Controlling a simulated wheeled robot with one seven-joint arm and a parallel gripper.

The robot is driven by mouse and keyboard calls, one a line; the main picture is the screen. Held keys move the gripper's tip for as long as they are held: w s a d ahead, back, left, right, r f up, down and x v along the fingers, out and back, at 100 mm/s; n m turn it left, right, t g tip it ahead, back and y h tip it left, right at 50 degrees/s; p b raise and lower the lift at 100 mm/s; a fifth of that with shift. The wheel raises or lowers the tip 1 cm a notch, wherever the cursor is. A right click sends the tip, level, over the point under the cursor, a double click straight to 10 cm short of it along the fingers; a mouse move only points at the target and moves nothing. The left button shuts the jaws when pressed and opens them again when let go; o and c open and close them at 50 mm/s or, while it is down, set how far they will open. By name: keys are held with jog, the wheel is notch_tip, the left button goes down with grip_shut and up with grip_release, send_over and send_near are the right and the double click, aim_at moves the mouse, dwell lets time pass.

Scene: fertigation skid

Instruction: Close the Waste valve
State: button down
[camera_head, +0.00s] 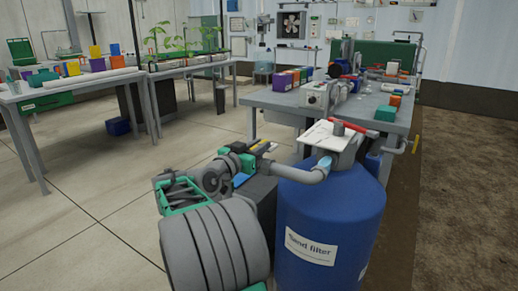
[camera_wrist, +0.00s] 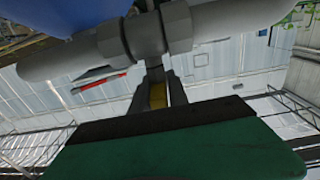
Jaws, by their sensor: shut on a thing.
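A blue tank labelled "Sand filter" (camera_head: 330,225) stands at the front, with grey pipework at its top left. My gripper (camera_head: 262,148) reaches that pipework from the left. In the wrist view my gripper (camera_wrist: 157,92) is shut on a narrow yellow handle (camera_wrist: 158,97), just below a grey pipe fitting (camera_wrist: 146,36). The handle's base and most of the valve body are hidden by the fingers and pipe. I cannot read a Waste label, and I cannot tell the handle's exact angle to the pipe.
A red handle (camera_head: 347,127) sits on top of the tank beside a white plate (camera_head: 322,138). A grey bench (camera_head: 385,112) with boxes stands behind the tank. Another bench (camera_head: 60,92) is at the left. The floor (camera_head: 90,210) at the left is clear.

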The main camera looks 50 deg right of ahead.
jog(key=shift+f, duration=0.1)
jog(key=c, duration=1.4)
grip_release()
jog(key=shift+o, duration=0.2)
jog(key=a+p, duration=0.1)
jog(key=a, duration=0.6)
jog(key=shift+s+a+p, duration=0.25)
jog(key=shift+a+p, duration=0.1)
jog(key=shift+a, duration=0.05)
